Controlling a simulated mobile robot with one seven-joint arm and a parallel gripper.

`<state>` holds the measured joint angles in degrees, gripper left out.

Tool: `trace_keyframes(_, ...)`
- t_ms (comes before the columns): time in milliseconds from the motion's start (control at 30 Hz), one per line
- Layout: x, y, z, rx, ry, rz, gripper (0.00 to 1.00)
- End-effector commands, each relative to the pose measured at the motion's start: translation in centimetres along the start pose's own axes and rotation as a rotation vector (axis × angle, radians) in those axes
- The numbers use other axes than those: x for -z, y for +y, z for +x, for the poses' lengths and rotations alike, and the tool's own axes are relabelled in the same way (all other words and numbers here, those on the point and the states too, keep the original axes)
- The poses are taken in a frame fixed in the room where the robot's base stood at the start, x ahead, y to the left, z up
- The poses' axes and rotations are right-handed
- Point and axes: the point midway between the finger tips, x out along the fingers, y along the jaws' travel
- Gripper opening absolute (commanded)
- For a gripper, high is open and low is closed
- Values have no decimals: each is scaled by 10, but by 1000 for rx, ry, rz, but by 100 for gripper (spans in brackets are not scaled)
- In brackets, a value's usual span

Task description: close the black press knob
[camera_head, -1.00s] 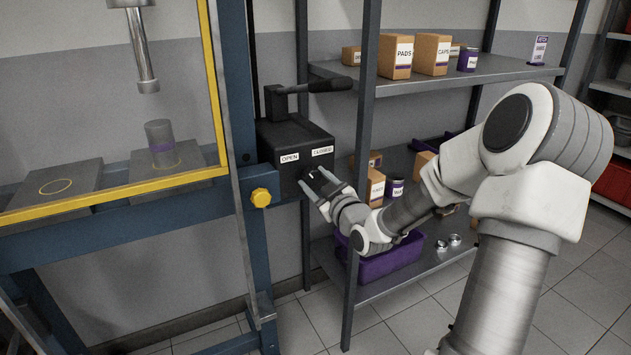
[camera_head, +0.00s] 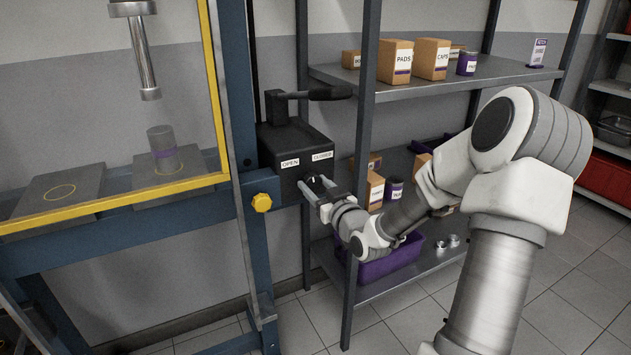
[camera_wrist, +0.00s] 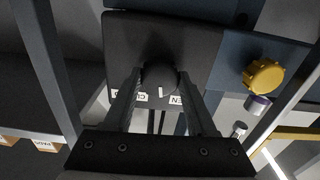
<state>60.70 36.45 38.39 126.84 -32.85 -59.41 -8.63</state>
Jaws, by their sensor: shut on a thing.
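The black press knob (camera_wrist: 159,72) is a round dial on the front of the black control box (camera_head: 296,150). In the wrist view its white pointer mark points toward the label side, between the partly hidden CLOSED label and OPEN label. In the head view the OPEN label (camera_head: 290,163) is at left and the CLOSED label (camera_head: 322,156) at right, above the knob. My gripper (camera_head: 314,181) is at the box front with one finger on each side of the knob. In the wrist view my gripper (camera_wrist: 160,78) is shut on it. The fingers partly hide the labels.
A yellow knob (camera_head: 262,203) sits on the blue press frame, left of the box. A black lever (camera_head: 330,93) sticks out above the box. A shelf post (camera_head: 366,120) stands close to the right, with a purple bin (camera_head: 390,262) on the low shelf.

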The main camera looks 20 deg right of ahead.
Motion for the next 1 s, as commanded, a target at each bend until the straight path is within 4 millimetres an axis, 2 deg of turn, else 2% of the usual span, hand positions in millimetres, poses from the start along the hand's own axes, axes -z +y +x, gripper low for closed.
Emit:
trace_keyframes(600,0,0,0,-2,-4,567,1)
trace_keyframes(1000,0,-1,0,-1,-3,779,1)
